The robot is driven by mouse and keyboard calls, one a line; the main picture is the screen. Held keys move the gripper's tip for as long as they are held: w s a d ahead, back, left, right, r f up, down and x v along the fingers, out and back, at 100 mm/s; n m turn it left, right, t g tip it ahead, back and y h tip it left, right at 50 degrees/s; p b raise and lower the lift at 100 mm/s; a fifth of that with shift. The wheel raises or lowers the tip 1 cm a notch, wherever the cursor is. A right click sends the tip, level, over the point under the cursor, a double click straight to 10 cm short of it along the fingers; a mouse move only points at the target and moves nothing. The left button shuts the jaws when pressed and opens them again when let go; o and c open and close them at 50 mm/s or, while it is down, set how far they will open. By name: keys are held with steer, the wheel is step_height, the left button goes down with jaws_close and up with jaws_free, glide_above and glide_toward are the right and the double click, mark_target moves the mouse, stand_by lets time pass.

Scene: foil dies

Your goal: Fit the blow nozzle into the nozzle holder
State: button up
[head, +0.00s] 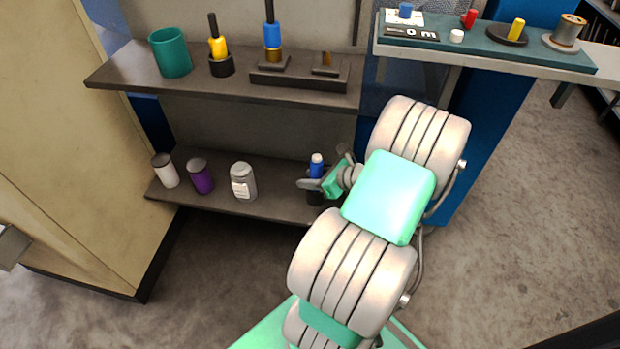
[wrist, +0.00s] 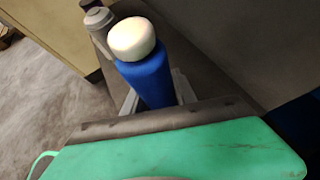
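A blue cylinder with a white rounded top (head: 316,166) stands upright on the lower shelf, its dark lower part partly hidden. In the wrist view the blue cylinder (wrist: 147,75) is between the two grey fingers of my gripper (wrist: 158,95). I cannot tell whether the fingers press on it. In the head view my gripper (head: 320,184) is low at this cylinder. On the upper shelf, a yellow tool with a black tip (head: 217,45) stands in a round black holder (head: 221,66). A blue tool (head: 272,35) stands in a dark block (head: 285,78). Which is the blow nozzle is unclear.
The upper shelf (head: 120,75) also holds a green cup (head: 170,53). A side bench (head: 480,57) carries small items. A beige cabinet (head: 80,130) stands left.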

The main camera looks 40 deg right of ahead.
steer(key=o, duration=0.3)
steer(key=shift+s+r, duration=0.1)
steer(key=shift+r, duration=0.15)
steer(key=p+v, duration=0.5)
steer(key=v, duration=0.6)
steer(key=shift+s+d+r, duration=0.1)
steer(key=shift+s+r, duration=0.05)
steer(key=shift+s, duration=0.15)
